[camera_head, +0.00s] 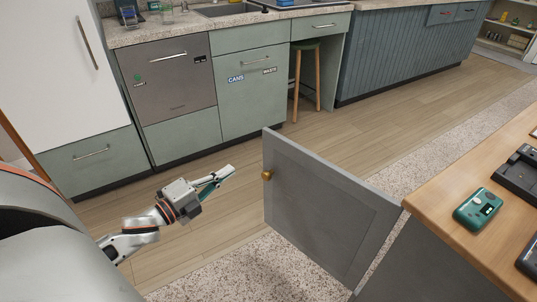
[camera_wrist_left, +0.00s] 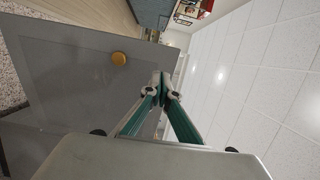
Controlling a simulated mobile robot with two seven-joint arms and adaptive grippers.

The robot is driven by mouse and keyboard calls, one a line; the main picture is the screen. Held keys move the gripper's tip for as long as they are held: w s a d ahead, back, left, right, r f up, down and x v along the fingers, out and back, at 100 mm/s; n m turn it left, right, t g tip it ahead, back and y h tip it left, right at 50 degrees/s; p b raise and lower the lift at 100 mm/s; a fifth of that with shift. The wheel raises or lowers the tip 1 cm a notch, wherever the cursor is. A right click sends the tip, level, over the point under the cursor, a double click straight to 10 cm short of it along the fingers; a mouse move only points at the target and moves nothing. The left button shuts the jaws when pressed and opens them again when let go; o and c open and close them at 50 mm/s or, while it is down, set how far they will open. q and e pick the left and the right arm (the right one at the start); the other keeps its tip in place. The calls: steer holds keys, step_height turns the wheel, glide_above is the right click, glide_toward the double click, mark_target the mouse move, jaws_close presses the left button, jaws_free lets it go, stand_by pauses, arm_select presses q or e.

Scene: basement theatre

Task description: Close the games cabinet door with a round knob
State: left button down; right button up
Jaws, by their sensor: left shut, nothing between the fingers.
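The grey games cabinet door (camera_head: 325,212) stands swung open from the wooden-topped cabinet at the right of the head view. Its round brass knob (camera_head: 267,175) sits near the door's free left edge. My left gripper (camera_head: 230,172) is shut and empty, to the left of the knob and apart from it. In the left wrist view the shut fingertips (camera_wrist_left: 161,80) show in front of the door panel (camera_wrist_left: 75,90), with the knob (camera_wrist_left: 119,58) up and to their left. My right gripper is in neither view.
The wooden countertop (camera_head: 450,190) at right holds a green handheld device (camera_head: 478,208) and black trays (camera_head: 518,174). Green kitchen cabinets (camera_head: 250,95) and a stool (camera_head: 305,75) stand at the back. The wood floor (camera_head: 350,140) between is clear.

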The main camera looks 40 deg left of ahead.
mark_target(268, 144)
arm_select(q)
steer(key=w, duration=0.4)
steer(key=w+d+b, duration=0.1)
steer(key=w, duration=0.3)
steer(key=w+b, duration=0.1)
steer(key=w, duration=0.4)
steer(key=shift+d, duration=0.3)
steer(key=shift+w+r, duration=0.1)
steer(key=shift+w, duration=0.3)
steer(key=shift+d, duration=0.1)
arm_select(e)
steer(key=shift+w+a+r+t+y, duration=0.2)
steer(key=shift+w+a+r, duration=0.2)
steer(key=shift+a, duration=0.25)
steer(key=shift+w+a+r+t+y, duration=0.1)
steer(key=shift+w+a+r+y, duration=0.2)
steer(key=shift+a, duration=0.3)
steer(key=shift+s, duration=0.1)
